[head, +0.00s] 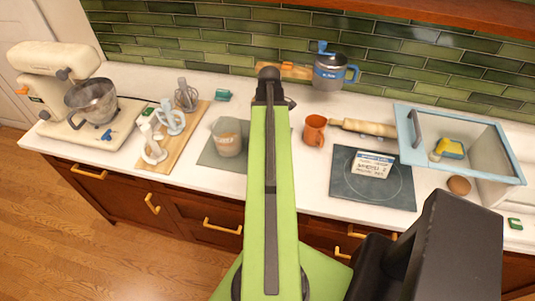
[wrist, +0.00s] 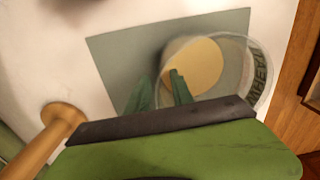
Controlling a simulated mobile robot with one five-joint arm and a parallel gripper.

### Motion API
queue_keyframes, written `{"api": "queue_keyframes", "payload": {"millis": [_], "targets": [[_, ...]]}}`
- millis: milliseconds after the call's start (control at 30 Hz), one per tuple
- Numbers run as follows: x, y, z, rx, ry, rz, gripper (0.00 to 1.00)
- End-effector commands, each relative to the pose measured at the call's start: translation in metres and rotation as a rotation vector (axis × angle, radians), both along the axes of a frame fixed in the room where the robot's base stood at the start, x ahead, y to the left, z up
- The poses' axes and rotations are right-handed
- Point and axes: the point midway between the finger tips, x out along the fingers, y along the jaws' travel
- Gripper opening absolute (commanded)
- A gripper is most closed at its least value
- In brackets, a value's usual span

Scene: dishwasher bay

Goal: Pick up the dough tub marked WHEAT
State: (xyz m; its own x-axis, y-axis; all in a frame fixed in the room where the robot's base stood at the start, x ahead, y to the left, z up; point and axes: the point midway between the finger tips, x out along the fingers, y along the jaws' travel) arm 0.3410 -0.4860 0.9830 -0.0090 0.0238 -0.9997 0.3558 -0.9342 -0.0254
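The dough tub (head: 228,140) is clear, with pale dough low inside, and stands upright on a grey-green mat (head: 266,163) left of my arm in the head view. In the wrist view the tub (wrist: 232,98) stands at the upper right, with letters that read as WHEAT on its right side. My gripper (wrist: 159,84) shows two green fingers with a gap between them. The right finger overlaps the tub's left part in the picture; the left one shows over the mat. I cannot tell whether either touches the tub. My arm hides the gripper in the head view.
An orange mug (head: 314,130) and a rolling pin (head: 363,127) are right of my arm. A wooden board (head: 170,145) with pale tools and a stand mixer (head: 60,75) are left. A steel pot (head: 329,73) is behind. A labelled container (head: 372,165) sits on a dark plate.

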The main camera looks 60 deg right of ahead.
Motion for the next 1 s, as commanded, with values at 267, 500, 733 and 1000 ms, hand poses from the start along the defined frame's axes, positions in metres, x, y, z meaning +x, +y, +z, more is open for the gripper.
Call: {"api": "queue_keyframes", "payload": {"millis": [267,500,733,1000], "targets": [[0.0002,0.0003,0.0017,0.000,0.000,0.001,0.15],[0.0004,0.0002,0.0016,0.000,0.000,0.001,0.00],[0.0005,0.0003,0.0016,0.000,0.000,0.001,0.00],[0.0006,0.0003,0.0016,-0.001,0.000,0.001,0.00]]}}
